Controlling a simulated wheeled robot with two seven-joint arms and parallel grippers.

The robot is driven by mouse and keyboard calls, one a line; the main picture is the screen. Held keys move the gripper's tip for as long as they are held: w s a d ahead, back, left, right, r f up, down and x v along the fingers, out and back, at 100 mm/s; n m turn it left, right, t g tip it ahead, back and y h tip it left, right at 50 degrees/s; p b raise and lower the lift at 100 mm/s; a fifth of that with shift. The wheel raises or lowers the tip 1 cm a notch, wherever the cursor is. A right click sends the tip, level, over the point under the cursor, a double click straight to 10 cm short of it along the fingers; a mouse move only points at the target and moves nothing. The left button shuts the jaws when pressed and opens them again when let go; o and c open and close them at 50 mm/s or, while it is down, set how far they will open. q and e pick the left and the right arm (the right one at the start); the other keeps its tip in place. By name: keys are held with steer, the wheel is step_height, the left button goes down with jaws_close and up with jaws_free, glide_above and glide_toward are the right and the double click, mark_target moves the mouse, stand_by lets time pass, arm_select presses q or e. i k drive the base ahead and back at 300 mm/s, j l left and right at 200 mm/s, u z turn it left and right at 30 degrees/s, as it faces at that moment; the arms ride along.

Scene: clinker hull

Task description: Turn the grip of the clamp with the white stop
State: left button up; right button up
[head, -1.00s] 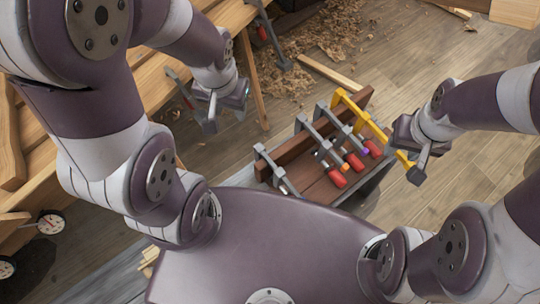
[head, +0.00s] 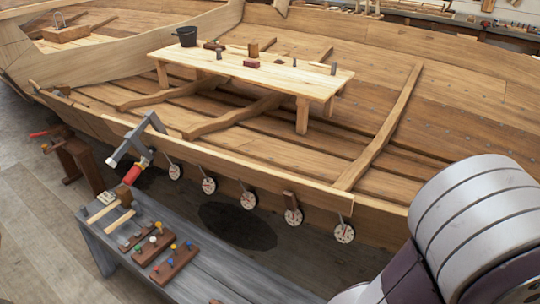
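A grey clamp (head: 137,141) sits on the edge of the hull (head: 240,164) at the left, with its red grip (head: 132,175) pointing down and left. A small white part (head: 113,162) shows at the clamp's lower jaw; I cannot tell for sure that it is the white stop. Neither of my grippers is in view. Only a link of my arm fills the lower right, well apart from the clamp.
Several round white dials (head: 249,200) hang along the hull edge. A brown rack (head: 79,163) stands at far left. A plank table (head: 262,75) stands inside the hull.

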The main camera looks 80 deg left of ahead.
mark_target(133, 173)
steer(key=u, duration=0.45)
steer(key=k+u, duration=0.15)
steer(key=u, duration=0.25)
steer(key=k+u, duration=0.1)
steer(key=u, duration=0.8)
steer(key=k+j+u, duration=0.1)
steer(key=u, duration=0.35)
steer(key=j+u, duration=0.1)
steer(key=u, duration=1.45)
steer(key=i+j+z, duration=0.25)
steer(key=i+j, duration=0.25)
steer(key=i+j+z, duration=0.15)
steer(key=j, duration=0.3)
steer(key=i+j+z, duration=0.1)
steer(key=i+j, duration=0.25)
steer(key=i+j+z, duration=0.15)
steer(key=j, duration=0.25)
steer(key=i+j+z, duration=0.1)
steer(key=i+j, duration=0.15)
steer(key=j, duration=0.15)
steer(key=i+j+z, duration=0.15)
steer(key=j, duration=0.25)
